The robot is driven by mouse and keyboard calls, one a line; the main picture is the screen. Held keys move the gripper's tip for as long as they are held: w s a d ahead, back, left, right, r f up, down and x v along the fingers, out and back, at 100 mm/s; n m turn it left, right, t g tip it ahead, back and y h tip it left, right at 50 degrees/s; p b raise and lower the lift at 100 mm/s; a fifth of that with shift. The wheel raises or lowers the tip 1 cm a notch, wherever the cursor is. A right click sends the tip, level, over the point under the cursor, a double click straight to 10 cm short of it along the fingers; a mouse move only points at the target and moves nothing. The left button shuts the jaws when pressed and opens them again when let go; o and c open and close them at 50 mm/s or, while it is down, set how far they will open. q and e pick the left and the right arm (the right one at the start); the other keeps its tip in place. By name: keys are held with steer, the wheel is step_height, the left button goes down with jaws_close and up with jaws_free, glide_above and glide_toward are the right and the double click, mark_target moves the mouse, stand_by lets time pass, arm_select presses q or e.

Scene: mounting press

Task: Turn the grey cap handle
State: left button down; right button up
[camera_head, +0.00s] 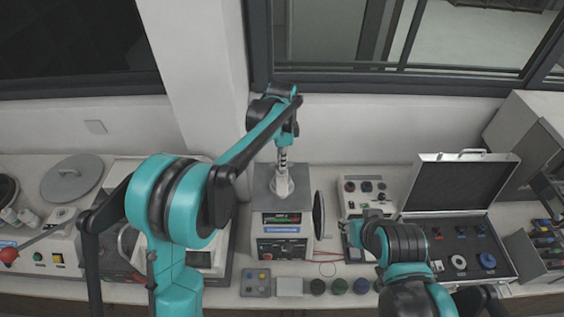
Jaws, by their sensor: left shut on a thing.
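The mounting press (260,215) is a grey box with a lit display and a blue label, standing on the bench in the middle of the head view. The grey cap handle (283,184) stands on its top. My left arm reaches over from the left, and its gripper (283,160) points straight down, shut on the cap handle. The fingers are small here and the grip is partly hidden. My right gripper (366,222) is low at the right of the press, in front of a control box; its fingers are too small to tell open from shut.
A dark round wheel (318,215) is on the press's right side. A control box (367,188) and an open silver case (462,185) stand further right. Several small round pots (339,286) line the bench front. A grey lid (72,178) lies far left.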

arm_select(q)
steer(key=n+b, duration=0.2)
steer(key=n, duration=0.1)
steer(key=shift+f+n, duration=0.1)
steer(key=shift+n, duration=0.3)
steer(key=n+b, duration=0.1)
steer(key=n, duration=0.2)
steer(key=n+b, duration=0.1)
steer(key=n, duration=0.3)
steer(key=shift+b, duration=0.4)
steer(key=n+b, duration=0.1)
steer(key=n, duration=0.3)
steer(key=shift+n, duration=0.3)
steer(key=n+b, duration=0.1)
steer(key=n, duration=0.3)
steer(key=shift+n, duration=0.3)
steer(key=n, duration=0.4)
steer(key=shift+n, duration=0.3)
steer(key=n+b, duration=0.1)
steer(key=n, duration=0.3)
steer(key=shift+n, duration=2.1)
steer(key=shift+r, duration=0.2)
